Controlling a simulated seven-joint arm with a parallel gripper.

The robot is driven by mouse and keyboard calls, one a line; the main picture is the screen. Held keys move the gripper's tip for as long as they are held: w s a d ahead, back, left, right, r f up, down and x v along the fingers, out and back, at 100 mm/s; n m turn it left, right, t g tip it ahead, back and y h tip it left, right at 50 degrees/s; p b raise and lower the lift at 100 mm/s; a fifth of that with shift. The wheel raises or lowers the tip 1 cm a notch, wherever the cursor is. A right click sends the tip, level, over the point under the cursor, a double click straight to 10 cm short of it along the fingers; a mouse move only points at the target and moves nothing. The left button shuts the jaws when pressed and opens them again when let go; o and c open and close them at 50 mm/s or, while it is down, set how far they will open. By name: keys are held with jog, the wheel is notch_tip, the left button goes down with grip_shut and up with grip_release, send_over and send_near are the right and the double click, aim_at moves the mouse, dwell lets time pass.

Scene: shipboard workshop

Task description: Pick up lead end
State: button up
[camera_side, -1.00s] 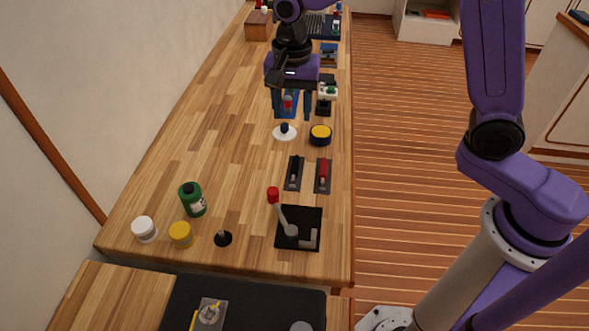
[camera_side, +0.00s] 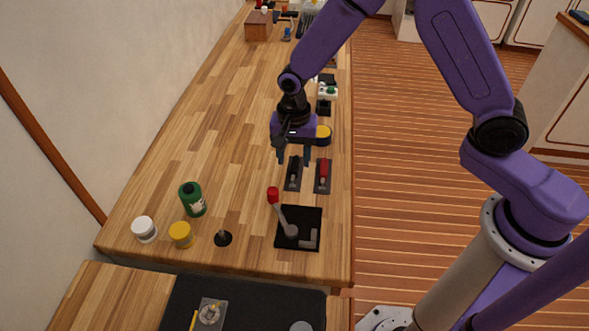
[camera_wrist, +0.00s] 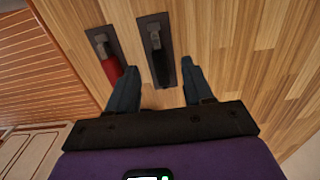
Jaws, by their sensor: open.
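Two dark plates lie side by side on the bench. One carries a black handle-like piece (camera_side: 295,171), the other a red one (camera_side: 323,173); these may be lead ends, but I cannot tell which the task means. My gripper (camera_side: 294,158) is open, pointing down over the far end of the black piece's plate. In the wrist view, the black piece (camera_wrist: 159,58) lies between the spread fingers of my gripper (camera_wrist: 159,68), and the red piece (camera_wrist: 110,66) lies outside the left finger. Nothing is held. I cannot tell the fingers' height above the plate.
A black plate with a red-knobbed lever (camera_side: 311,240) stands nearer. A green bottle (camera_side: 191,203), a white jar (camera_side: 145,229), a yellow-lidded jar (camera_side: 181,234) and a small black stand (camera_side: 223,239) are at front left. A yellow-topped round item (camera_side: 324,134) is close behind my gripper.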

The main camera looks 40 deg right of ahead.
aim_at(294, 168)
jog(key=shift+f, duration=1.6)
grip_shut()
jog(key=shift+r, duration=0.1)
jog(key=shift+r, duration=0.5)
notch_tip(294, 168, up, 2)
jog(key=shift+r, duration=0.1)
jog(key=s+d+r, duration=0.2)
jog(key=s+r, duration=0.2)
jog(key=s, duration=0.2)
jog(key=s+d+r, duration=0.3)
jog(key=s+r, duration=0.2)
jog(key=s, duration=0.2)
jog(key=shift+d+r, duration=0.25)
jog(key=shift+r, duration=0.05)
